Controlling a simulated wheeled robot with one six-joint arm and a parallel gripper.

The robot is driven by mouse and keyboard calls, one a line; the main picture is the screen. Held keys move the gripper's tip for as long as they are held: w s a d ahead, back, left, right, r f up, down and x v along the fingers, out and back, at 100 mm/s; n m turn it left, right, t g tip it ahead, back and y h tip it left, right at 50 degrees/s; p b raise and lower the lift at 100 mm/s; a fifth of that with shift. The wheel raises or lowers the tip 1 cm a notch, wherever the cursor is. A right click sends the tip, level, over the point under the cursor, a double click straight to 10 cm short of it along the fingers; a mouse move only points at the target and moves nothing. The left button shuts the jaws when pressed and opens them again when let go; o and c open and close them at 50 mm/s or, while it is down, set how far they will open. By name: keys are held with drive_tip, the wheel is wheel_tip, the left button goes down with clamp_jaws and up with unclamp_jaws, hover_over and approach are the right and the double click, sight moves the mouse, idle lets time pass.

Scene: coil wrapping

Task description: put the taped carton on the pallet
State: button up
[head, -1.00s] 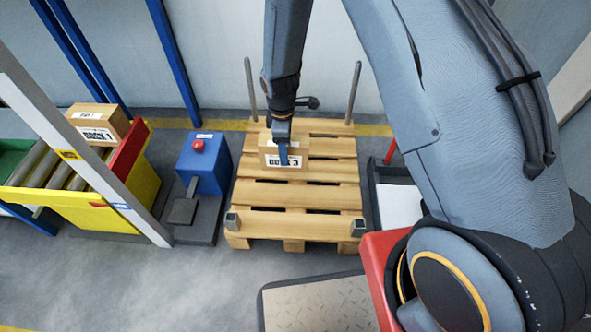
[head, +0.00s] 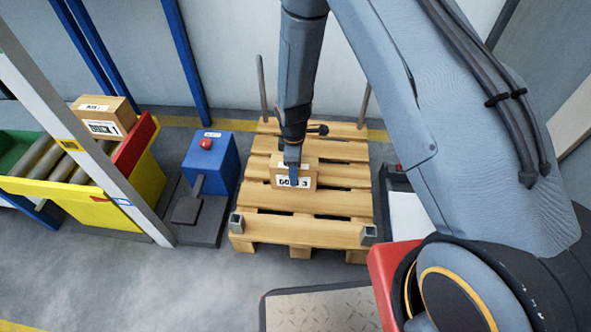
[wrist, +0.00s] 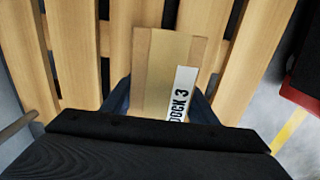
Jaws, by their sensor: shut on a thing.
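A brown taped carton with a white "DOCK 3" label (head: 308,173) is held by my gripper (head: 293,174) over the middle of the wooden pallet (head: 262,228). My gripper is shut on the carton, with a blue finger across its labelled face. In the wrist view the carton (wrist: 155,75) sits between the two fingers, its tape strip and label visible, with the pallet slats (wrist: 75,40) behind it. Whether the carton touches the slats or hangs just above them I cannot tell.
A carton labelled "DOCK 1" (head: 103,122) sits on the yellow-sided roller conveyor (head: 100,197) at left. A blue box with a red button (head: 222,160) stands left of the pallet. Upright posts (head: 262,90) rise at the pallet's back corners; short grey stubs mark its front ones.

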drive_tip(key=shift+f, duration=0.15)
drive_tip(key=o, duration=1.5)
wheel_tip(320, 180, up, 12)
drive_tip(key=p, duration=0.4)
drive_tip(key=shift+a, duration=0.1)
drive_tip(key=s+a+r+m, duration=0.2)
drive_tip(key=s+a+r, duration=0.3)
drive_tip(key=r, duration=0.4)
drive_tip(key=s+a+r+m, duration=0.25)
drive_tip(key=s+r, duration=0.35)
drive_tip(key=r, duration=0.4)
drive_tip(key=s+r+m, duration=0.2)
drive_tip(key=s+r, duration=0.3)
drive_tip(key=s, duration=0.3)
drive_tip(key=s+d+r+m+y, duration=0.1)
drive_tip(key=s+r+m, duration=0.2)
drive_tip(key=s, duration=0.6)
wheel_tip(320, 180, up, 2)
drive_tip(key=shift+s+r, duration=0.1)
drive_tip(key=shift+s, duration=0.2)
